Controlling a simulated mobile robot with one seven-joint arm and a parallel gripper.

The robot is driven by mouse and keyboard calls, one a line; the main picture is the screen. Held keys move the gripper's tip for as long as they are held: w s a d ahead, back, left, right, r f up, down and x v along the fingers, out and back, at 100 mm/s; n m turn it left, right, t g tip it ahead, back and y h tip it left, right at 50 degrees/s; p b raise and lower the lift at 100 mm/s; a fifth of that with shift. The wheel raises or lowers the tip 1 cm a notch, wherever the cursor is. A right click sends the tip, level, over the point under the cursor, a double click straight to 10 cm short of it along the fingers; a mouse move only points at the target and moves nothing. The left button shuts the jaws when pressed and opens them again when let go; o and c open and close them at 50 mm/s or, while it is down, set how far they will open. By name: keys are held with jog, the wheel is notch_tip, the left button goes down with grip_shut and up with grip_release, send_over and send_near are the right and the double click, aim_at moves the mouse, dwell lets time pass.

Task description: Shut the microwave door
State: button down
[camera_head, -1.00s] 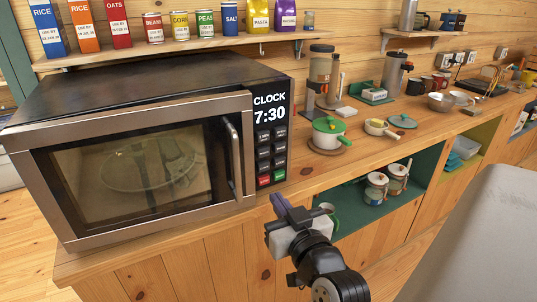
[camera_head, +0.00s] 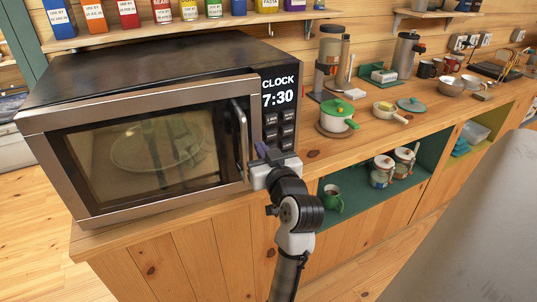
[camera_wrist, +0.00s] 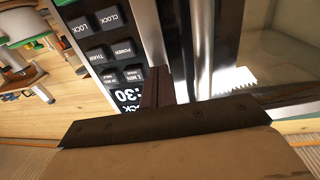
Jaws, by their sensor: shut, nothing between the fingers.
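The microwave (camera_head: 150,55) stands on the wooden counter at the left in the head view. Its door (camera_head: 88,205) has a silver frame, a dark window and a vertical handle (camera_head: 241,140) near its right edge. The door seems slightly ajar, its frame standing a little proud of the body. My gripper (camera_head: 261,151) is shut and empty, just right of the handle and in front of the lower control panel. In the wrist view its closed fingers (camera_wrist: 157,75) are close beside the silver door edge (camera_wrist: 192,40), with the control panel (camera_wrist: 112,50) upside down. Contact cannot be told.
A green-lidded pot (camera_head: 337,118), a small pan (camera_head: 386,112) and a coffee maker (camera_head: 331,55) stand right of the microwave. A green mug (camera_head: 332,199) and jars (camera_head: 382,171) sit in the open shelf below. A shelf of food boxes runs above. Floor shows at the left.

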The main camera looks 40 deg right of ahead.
jog(key=shift+w+d, duration=0.1)
jog(key=shift+w, duration=0.15)
